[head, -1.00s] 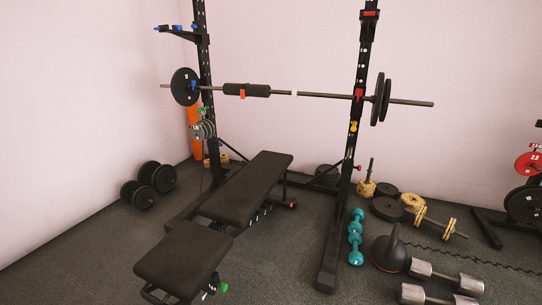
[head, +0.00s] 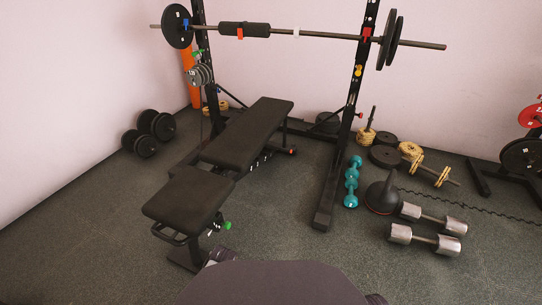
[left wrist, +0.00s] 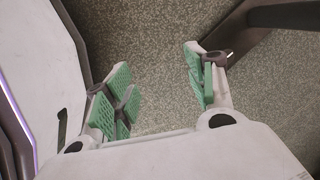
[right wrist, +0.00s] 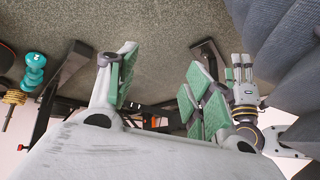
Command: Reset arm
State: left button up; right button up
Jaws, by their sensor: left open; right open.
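My left gripper (left wrist: 160,88) is open and empty in the left wrist view, its green-padded fingers apart over the speckled floor. My right gripper (right wrist: 163,86) is open and empty in the right wrist view, its green-padded fingers also apart over floor. Another pale hand with green pads (right wrist: 243,95) shows at the right of that view and looks like my left one. Neither gripper shows in the head view. No plate or other thing is between either pair of fingers.
A black bench (head: 246,136) stands in front of the rack upright (head: 342,150) with its barbell (head: 320,36). Teal dumbbells (head: 352,182), a kettlebell (head: 381,195) and silver dumbbells (head: 425,239) lie to the right. Black dumbbells (head: 157,126) lie at left. Floor at front left is clear.

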pick_arm(q)
jog(key=s+a+r+n+t+h, duration=0.1)
jog(key=s+r+n, duration=0.3)
jog(key=r, duration=0.7)
jog(key=s+a+r+n+t+h, duration=0.1)
jog(key=s+a+r+n+t, duration=0.1)
jog(key=r, duration=1)
jog(key=shift+s+n+t+p, duration=0.4)
jog(key=shift+s+n+t, duration=0.1)
jog(key=shift+s+n, duration=0.65)
pick_arm(e)
jog(key=s+d+r+g+h, duration=0.1)
jog(key=d+r+g+h, duration=0.1)
jog(key=d+r, duration=0.5)
jog(key=shift+d+r+h, duration=0.3)
jog(key=shift+d+h, duration=0.1)
jog(key=shift+h, duration=0.4)
pick_arm(q)
jog(key=shift+w+f+p, duration=0.35)
jog(key=shift+p, duration=0.75)
pick_arm(e)
jog(key=shift+w+f, duration=0.35)
